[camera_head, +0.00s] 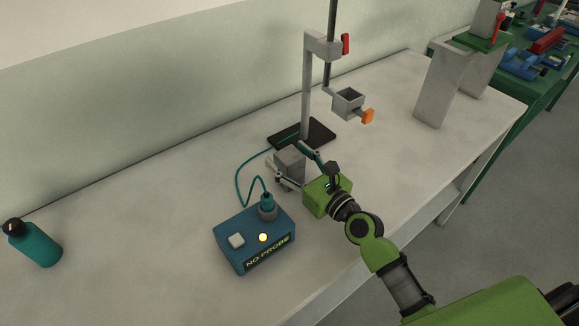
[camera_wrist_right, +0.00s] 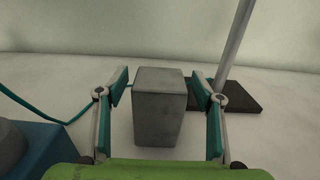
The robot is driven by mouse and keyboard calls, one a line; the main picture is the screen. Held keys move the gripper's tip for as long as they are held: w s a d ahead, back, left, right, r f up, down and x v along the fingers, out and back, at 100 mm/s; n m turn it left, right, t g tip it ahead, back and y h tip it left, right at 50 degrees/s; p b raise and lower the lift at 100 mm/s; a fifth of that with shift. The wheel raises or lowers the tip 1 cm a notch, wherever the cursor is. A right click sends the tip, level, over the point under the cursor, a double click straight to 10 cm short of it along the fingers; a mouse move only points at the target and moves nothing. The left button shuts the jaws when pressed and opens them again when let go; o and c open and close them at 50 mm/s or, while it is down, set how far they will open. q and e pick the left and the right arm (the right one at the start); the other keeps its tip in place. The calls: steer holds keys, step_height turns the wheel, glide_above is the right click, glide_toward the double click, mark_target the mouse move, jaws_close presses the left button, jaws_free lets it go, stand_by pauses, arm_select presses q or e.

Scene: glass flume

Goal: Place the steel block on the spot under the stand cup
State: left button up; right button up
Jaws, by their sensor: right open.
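The steel block (camera_head: 290,163) is a grey upright block on the white bench, in front of the stand's dark base. My right gripper (camera_head: 296,168) is open around it. In the right wrist view the block (camera_wrist_right: 159,108) stands between the two spread fingers of the gripper (camera_wrist_right: 160,95), with a gap showing on each side. The stand (camera_head: 307,90) has a dark base plate (camera_head: 318,131), a grey post and a small square grey cup (camera_head: 348,102) with an orange tab, held up in the air. The bench under the cup looks bare. My left gripper is not in view.
A blue box (camera_head: 254,240) reading NO PROBE stands left of my right gripper, with a teal cable (camera_head: 238,180) looping behind it. A teal bottle (camera_head: 36,244) is at the far left. A concrete-grey stand (camera_head: 438,88) is at the right. The bench between is clear.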

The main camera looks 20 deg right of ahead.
jaws_close()
steer(key=shift+r, duration=0.3)
